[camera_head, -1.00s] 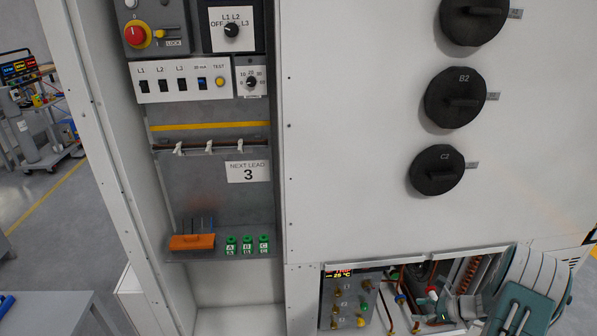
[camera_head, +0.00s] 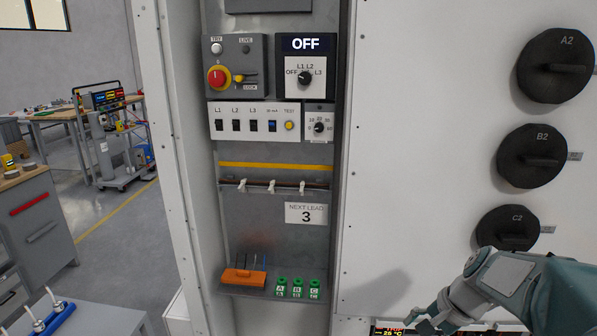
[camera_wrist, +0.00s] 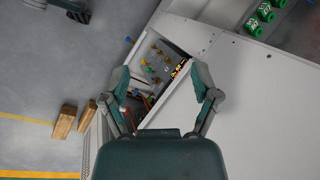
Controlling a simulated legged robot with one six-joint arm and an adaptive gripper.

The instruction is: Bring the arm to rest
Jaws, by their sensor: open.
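My arm comes in from the lower right in the head view, in front of the white cabinet (camera_head: 400,180). My gripper (camera_head: 437,318) is low in that view, its fingers partly at the picture's lower edge. In the wrist view my gripper (camera_wrist: 162,88) has its two fingers spread apart with nothing between them. Beyond the fingers, the wrist view shows an open compartment (camera_wrist: 158,62) with coloured terminals and wires. I cannot judge the distance to it exactly, but the fingers appear apart from it.
The cabinet panel carries dark round knobs (camera_head: 556,65). A recess holds switches (camera_head: 242,122), an orange block (camera_head: 243,276) and green lead holders (camera_head: 298,287). A workbench (camera_head: 38,225) and a grey table (camera_head: 90,315) stand at left. Wooden blocks (camera_wrist: 64,121) lie on open floor.

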